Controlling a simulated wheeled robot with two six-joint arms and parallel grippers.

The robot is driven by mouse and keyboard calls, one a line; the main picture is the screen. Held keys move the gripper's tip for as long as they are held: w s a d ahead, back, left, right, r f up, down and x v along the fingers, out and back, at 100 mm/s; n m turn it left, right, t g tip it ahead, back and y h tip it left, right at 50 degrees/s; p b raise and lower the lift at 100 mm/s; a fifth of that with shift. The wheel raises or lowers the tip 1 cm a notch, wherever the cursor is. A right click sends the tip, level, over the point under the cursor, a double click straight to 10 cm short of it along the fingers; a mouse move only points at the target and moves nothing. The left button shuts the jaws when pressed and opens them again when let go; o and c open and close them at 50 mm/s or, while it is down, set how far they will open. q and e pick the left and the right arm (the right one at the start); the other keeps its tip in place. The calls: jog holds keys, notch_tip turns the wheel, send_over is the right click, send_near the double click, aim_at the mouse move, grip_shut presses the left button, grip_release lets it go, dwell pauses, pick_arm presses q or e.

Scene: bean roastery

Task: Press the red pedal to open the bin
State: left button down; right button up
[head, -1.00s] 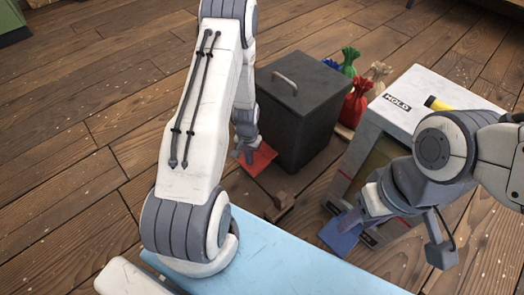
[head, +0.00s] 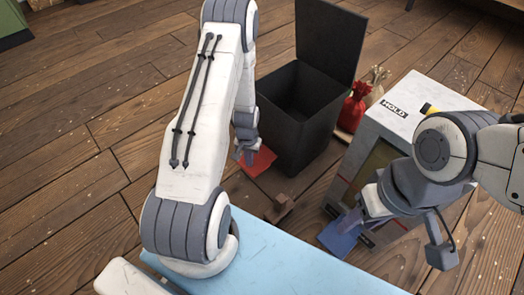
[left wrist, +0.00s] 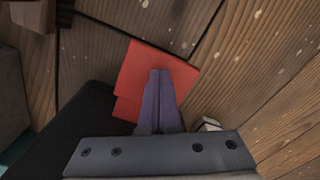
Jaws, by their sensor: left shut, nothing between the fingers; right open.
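The dark bin (head: 305,120) stands on the wooden floor at the upper middle of the head view. Its lid (head: 328,40) is up, tilted back, and the inside looks dark. The red pedal (head: 262,161) lies low at the bin's front left; it also shows in the left wrist view (left wrist: 178,72). My left gripper (head: 245,160) is shut and empty, its fingertips (left wrist: 160,75) over the red pedal and seemingly on it. My right gripper (head: 350,222) is open, above a blue pedal (head: 340,238) at the right.
A white cabinet marked HOLD (head: 405,90) stands right of the bin. A small wooden block (head: 281,206) lies on the floor. A light blue surface (head: 265,262) is in front. The floor at left is clear.

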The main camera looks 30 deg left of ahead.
pick_arm(q)
notch_tip(320, 180, up, 7)
jog(key=p, duration=0.5)
jog(key=shift+f, duration=0.2)
jog(key=shift+f, duration=0.1)
